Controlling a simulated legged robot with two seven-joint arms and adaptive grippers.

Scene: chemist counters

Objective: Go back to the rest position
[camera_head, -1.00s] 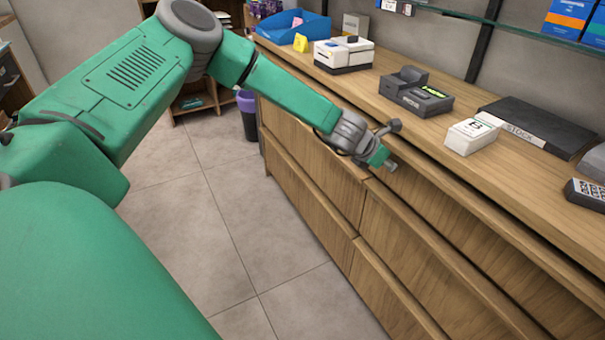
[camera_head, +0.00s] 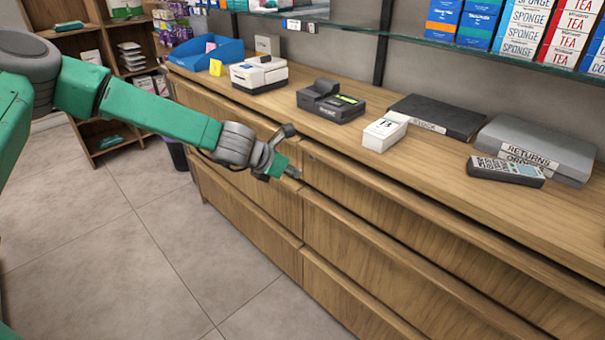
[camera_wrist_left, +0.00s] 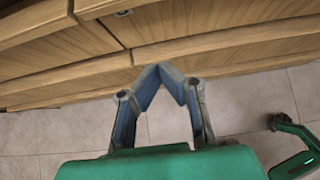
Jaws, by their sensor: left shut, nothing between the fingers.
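My left gripper (camera_head: 291,172) is at the end of the green arm that comes in from the left in the head view. It is in front of the wooden drawer fronts, a little below the counter's top edge. In the left wrist view its two fingers (camera_wrist_left: 165,68) meet at the tips, shut with nothing between them. My right gripper is not in the head view.
The wooden counter (camera_head: 440,185) carries a blue bin (camera_head: 205,58), a white printer (camera_head: 258,75), a black card terminal (camera_head: 330,102), a white box (camera_head: 385,131), a black binder (camera_head: 437,117), a grey binder (camera_head: 540,148) and a remote (camera_head: 505,171).

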